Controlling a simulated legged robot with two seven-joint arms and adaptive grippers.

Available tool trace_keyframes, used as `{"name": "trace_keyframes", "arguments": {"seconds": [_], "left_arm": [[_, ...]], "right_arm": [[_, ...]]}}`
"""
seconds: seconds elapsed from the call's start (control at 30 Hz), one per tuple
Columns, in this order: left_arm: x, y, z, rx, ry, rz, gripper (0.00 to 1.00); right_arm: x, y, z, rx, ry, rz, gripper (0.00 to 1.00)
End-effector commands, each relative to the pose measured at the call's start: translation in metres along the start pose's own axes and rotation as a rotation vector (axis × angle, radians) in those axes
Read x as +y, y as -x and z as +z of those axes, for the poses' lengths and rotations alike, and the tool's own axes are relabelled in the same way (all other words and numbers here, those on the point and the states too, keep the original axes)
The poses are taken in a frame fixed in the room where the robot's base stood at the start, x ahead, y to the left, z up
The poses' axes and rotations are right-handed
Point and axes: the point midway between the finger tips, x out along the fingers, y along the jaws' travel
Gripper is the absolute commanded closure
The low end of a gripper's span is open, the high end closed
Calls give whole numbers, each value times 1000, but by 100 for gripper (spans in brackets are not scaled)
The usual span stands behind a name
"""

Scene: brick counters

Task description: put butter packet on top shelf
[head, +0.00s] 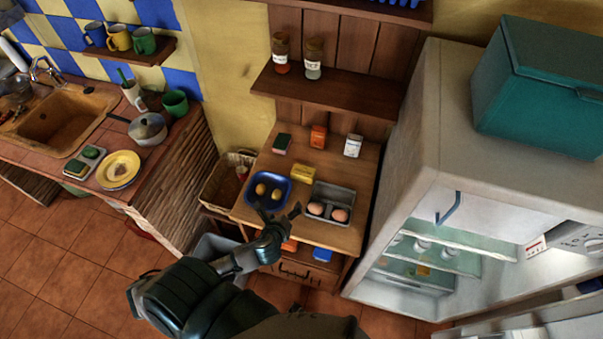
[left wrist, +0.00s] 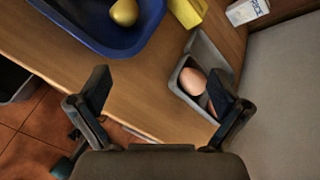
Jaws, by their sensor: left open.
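A small yellow packet, which looks like the butter (head: 303,173), lies on the wooden cabinet top between a blue tray and a grey egg carton. In the left wrist view, part of the butter (left wrist: 185,12) shows at the top edge. My left gripper (head: 278,211) is open and empty at the cabinet's front edge, nearer than the packet and apart from it. Its spread fingers also show in the left wrist view (left wrist: 160,86). A wooden shelf with two jars (head: 345,92) hangs above; a higher shelf (head: 395,12) is cut by the top edge. My right gripper is not visible.
The blue tray (head: 250,190) holds yellow fruit; the egg carton (head: 345,196) holds brown eggs. Orange and white boxes (head: 352,146) stand behind. An open fridge (head: 400,190) with lit glass shelves is at right. A sink counter is at left.

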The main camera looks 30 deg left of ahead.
Motion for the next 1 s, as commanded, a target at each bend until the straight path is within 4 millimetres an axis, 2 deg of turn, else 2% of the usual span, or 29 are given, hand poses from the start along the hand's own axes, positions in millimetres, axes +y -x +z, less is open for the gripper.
{"name": "trace_keyframes", "arguments": {"seconds": [0.03,0.1,0.2,0.27,0.37,0.53,0.8,1.0], "left_arm": [[-6,-9,12,-38,-196,-48,0],[-12,-17,24,-82,-429,-98,0],[-15,-25,34,-124,-641,-138,0],[-16,-29,38,-138,-707,-149,0],[-17,-40,41,-146,-741,-153,0],[-24,-78,45,-146,-735,-152,0],[-36,-133,47,-144,-733,-153,0],[-40,-148,46,-143,-736,-152,0]], "right_arm": [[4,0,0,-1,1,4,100],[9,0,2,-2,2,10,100],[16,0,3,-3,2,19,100],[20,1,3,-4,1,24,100],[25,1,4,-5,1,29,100],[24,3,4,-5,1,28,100],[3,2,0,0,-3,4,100],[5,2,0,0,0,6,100]]}}
